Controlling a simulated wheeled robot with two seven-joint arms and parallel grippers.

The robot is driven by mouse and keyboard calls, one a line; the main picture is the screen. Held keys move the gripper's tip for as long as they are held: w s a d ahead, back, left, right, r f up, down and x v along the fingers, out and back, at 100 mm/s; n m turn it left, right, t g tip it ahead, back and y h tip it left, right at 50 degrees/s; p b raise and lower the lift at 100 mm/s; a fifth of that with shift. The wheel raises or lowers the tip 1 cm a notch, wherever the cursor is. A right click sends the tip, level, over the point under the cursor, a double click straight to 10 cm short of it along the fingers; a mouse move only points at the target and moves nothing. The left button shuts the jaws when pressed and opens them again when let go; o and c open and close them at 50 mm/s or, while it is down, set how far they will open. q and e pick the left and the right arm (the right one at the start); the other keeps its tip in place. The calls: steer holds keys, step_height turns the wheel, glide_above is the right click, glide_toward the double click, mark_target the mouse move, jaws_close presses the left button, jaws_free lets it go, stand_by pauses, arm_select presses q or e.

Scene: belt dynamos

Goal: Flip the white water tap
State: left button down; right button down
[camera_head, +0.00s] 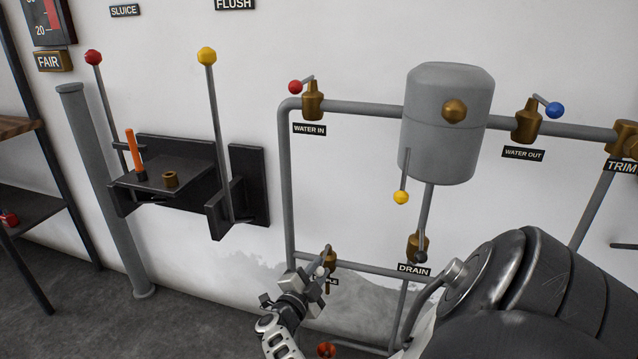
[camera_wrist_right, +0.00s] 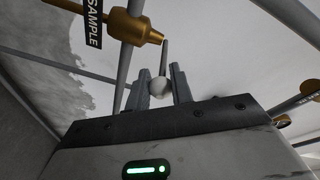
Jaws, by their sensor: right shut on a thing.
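The white water tap's round white knob (camera_wrist_right: 159,87) sits on a thin grey lever below a brass valve body (camera_wrist_right: 135,27) in the right wrist view. A black SAMPLE label (camera_wrist_right: 93,22) is beside it. In the head view the brass valve (camera_head: 330,259) is low on the pipework, and its label is mostly hidden by my gripper. My right gripper (camera_head: 316,276) is at this tap, shut on the knob, with one finger on each side of it (camera_wrist_right: 161,86). The lever sticks out beyond the fingertips towards the valve. My left gripper is not in view.
Grey pipes frame the tap. The DRAIN valve (camera_head: 417,245) is to its right, and a grey tank (camera_head: 447,130) hangs above. A red handwheel (camera_head: 326,349) is below. A black shelf (camera_head: 170,175) and tall levers stand left. A large dark ribbed shape covers the lower right.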

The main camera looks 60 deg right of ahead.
steer(key=shift+w+r+g, duration=0.1)
steer(key=shift+r+g, duration=0.1)
steer(key=shift+g, duration=0.2)
steer(key=c, duration=1.2)
jaws_free()
steer(key=shift+c, duration=0.2)
